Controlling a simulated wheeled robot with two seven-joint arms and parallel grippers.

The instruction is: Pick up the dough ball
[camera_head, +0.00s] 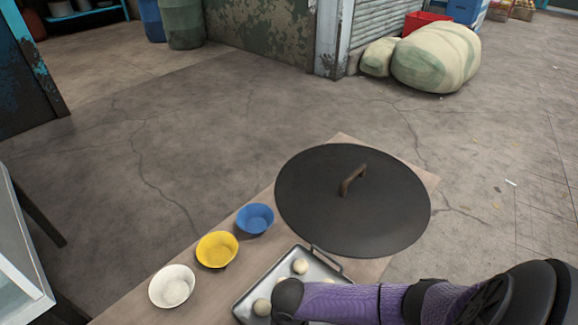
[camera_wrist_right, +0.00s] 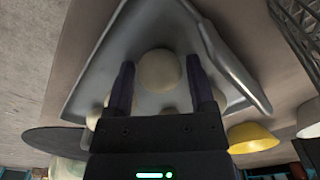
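Pale round dough balls sit on a grey metal tray (camera_head: 326,266) at the bottom of the head view; one dough ball (camera_head: 300,266) lies near its far side and another (camera_head: 262,307) near its left side. In the right wrist view, my right gripper (camera_wrist_right: 160,72) is open over the tray (camera_wrist_right: 90,72), with its two dark fingers on either side of one dough ball (camera_wrist_right: 158,70). I cannot tell whether a finger touches it. More balls are partly hidden behind the gripper. In the head view my purple right arm hides part of the tray. My left gripper is not in view.
White (camera_head: 172,286), yellow (camera_head: 217,249) and blue (camera_head: 255,218) bowls stand in a row left of the tray. A large black round lid (camera_head: 320,200) with a brown handle lies behind it. A white-edged table (camera_head: 20,270) stands at the left.

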